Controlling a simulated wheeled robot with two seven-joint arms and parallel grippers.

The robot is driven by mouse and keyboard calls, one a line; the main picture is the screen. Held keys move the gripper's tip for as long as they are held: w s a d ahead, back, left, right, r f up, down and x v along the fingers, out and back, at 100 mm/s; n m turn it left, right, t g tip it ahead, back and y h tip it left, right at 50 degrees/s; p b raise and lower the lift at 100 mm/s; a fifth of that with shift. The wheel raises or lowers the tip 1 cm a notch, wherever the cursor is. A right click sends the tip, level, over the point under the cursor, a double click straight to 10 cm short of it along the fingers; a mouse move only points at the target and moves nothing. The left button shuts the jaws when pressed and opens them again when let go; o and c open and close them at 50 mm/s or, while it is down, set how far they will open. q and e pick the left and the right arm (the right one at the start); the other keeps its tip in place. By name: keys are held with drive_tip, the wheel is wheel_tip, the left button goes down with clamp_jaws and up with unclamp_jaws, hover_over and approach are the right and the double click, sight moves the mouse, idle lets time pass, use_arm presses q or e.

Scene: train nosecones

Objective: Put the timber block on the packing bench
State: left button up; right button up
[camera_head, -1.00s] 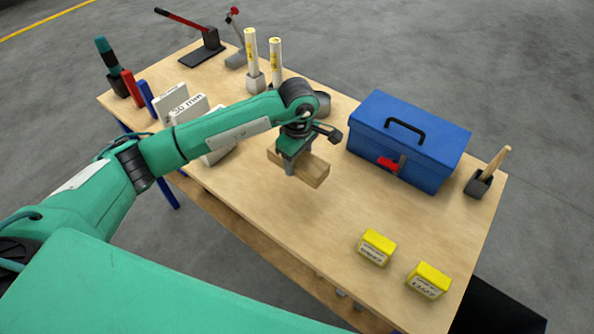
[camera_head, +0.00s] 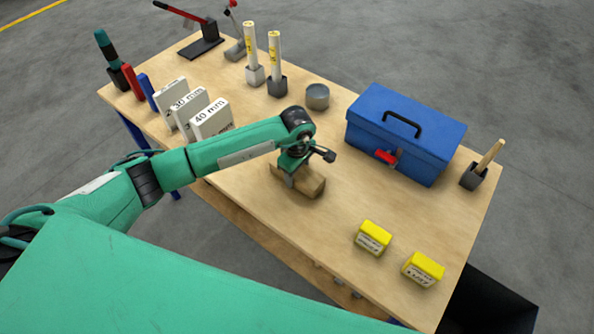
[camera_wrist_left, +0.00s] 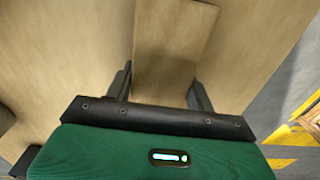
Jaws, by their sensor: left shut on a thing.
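The timber block (camera_head: 312,187) is a short light-brown wooden piece at the near middle of the packing bench (camera_head: 340,230). My left gripper (camera_head: 290,180) is shut on the timber block from above. In the left wrist view the timber block (camera_wrist_left: 172,45) lies between the two fingers of my left gripper (camera_wrist_left: 160,90). The block is at or very close to the bench top; I cannot tell whether it touches. Part of the block is hidden by the gripper. My right gripper is not in view.
A blue toolbox (camera_head: 405,135) stands right of the block. Two yellow-topped boxes (camera_head: 373,238) sit at the near right. White marked blocks (camera_head: 210,120), a grey cylinder (camera_head: 317,96) and two white tubes (camera_head: 275,60) stand behind. Bench top between block and yellow boxes is clear.

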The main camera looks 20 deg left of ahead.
use_arm(q)
drive_tip(key=o, duration=1.1)
drive_tip(key=shift+r, duration=0.1)
wheel_tip(320, 180, up, 11)
drive_tip(key=b, duration=0.3)
drive_tip(key=shift+b, duration=0.4)
drive_tip(key=shift+r, duration=0.5)
